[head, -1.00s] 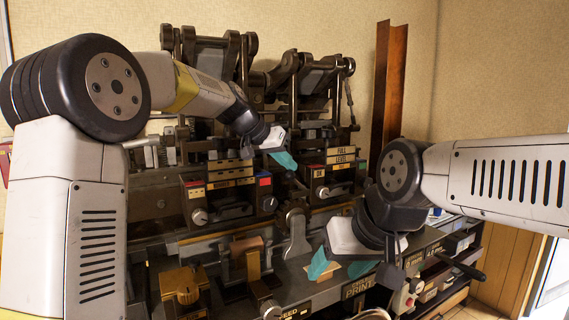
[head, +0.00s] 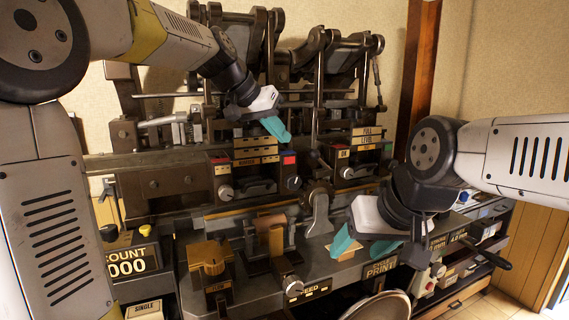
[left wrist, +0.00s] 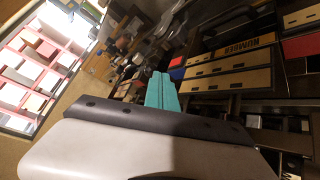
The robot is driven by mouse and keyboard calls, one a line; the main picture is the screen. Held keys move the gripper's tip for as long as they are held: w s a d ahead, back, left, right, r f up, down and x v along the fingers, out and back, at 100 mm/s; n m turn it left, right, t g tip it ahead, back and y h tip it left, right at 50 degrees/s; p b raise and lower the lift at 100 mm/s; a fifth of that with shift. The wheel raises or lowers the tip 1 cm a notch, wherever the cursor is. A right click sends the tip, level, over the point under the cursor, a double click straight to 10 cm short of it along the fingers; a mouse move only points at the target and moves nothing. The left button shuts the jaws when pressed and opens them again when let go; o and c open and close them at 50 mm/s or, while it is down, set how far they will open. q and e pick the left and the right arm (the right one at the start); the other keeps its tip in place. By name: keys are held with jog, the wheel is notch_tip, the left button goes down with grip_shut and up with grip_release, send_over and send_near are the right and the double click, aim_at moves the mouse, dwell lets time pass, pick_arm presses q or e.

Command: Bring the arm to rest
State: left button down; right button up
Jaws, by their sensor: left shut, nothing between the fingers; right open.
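My left gripper (head: 277,130) has teal fingers that are shut with nothing between them. It hangs in front of the machine's upper part, above the NUMBER label block (head: 255,152). In the left wrist view its closed fingers (left wrist: 160,91) show beside the NUMBER block (left wrist: 236,63). My right gripper (head: 362,248) is open and empty, its two teal fingers apart, low in front of the machine near the PRINT label (head: 381,268). The cam press (head: 190,185) fills the middle of the head view, and my arms hide parts of it.
A red button (head: 289,160) and dark knobs sit just below my left gripper. A brass block (head: 209,257) and several clamps stand on the machine's front ledge. A rusty upright post (head: 417,65) stands behind at right. Shelves (head: 465,268) lie at lower right.

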pick_arm(q)
jog(key=s+a+f+n+y, duration=0.1)
jog(key=s+a+f+n, duration=0.1)
jog(key=s+a+f, duration=0.3)
jog(key=s+a+f+n+y, duration=0.2)
jog(key=s+a+f, duration=0.3)
jog(key=s, duration=0.6)
jog(key=s+a+f+n+y, duration=0.1)
jog(key=s+a+f, duration=0.4)
jog(key=s, duration=0.4)
jog(key=shift+n+t+y, duration=0.3)
jog(key=shift+n, duration=0.1)
